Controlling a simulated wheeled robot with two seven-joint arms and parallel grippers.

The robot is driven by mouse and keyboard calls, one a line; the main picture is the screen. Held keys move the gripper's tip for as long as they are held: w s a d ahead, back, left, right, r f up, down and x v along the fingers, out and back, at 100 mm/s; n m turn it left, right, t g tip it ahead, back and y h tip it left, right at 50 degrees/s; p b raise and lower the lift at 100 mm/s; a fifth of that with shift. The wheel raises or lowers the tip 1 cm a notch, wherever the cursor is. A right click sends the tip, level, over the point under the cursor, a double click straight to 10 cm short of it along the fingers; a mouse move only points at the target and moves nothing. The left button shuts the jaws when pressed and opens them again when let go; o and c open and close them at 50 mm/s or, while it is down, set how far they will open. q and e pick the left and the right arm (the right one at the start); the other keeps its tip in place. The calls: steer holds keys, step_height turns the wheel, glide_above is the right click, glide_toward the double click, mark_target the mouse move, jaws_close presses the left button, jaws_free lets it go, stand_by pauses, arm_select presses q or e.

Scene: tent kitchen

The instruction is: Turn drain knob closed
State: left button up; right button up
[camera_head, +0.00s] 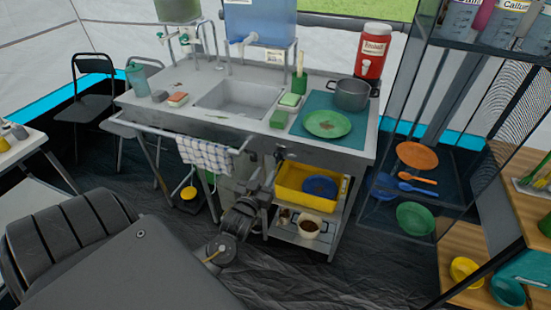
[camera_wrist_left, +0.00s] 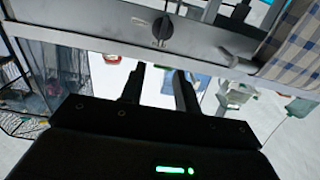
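The drain knob (camera_wrist_left: 162,28) is a small dark round knob on the grey front panel of the sink unit. In the left wrist view, which looks upside down, it is near the top centre. In the head view a small dark fitting (camera_head: 280,154) on the front panel appears to be the same knob. My left gripper (camera_wrist_left: 160,72) has its two dark fingers apart with nothing between them. The fingers point towards the panel, apart from the knob in the picture. In the head view my left gripper (camera_head: 264,178) is low in front of the panel. My right gripper is not in view.
A checked towel (camera_head: 205,155) hangs on the front rail beside the gripper; it also shows in the wrist view (camera_wrist_left: 295,50). Below the counter are a yellow bin (camera_head: 310,200) and a pot (camera_head: 311,226). A black mesh shelf (camera_head: 405,190) stands to the right.

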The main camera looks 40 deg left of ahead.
mark_target(276, 154)
arm_select(q)
steer(key=x, duration=1)
steer(key=shift+w+a+f, duration=0.1)
steer(key=shift+w+a, duration=0.1)
steer(key=shift+w, duration=0.15)
steer(key=shift+c, duration=0.4)
steer(key=shift+d, duration=0.1)
jaws_close()
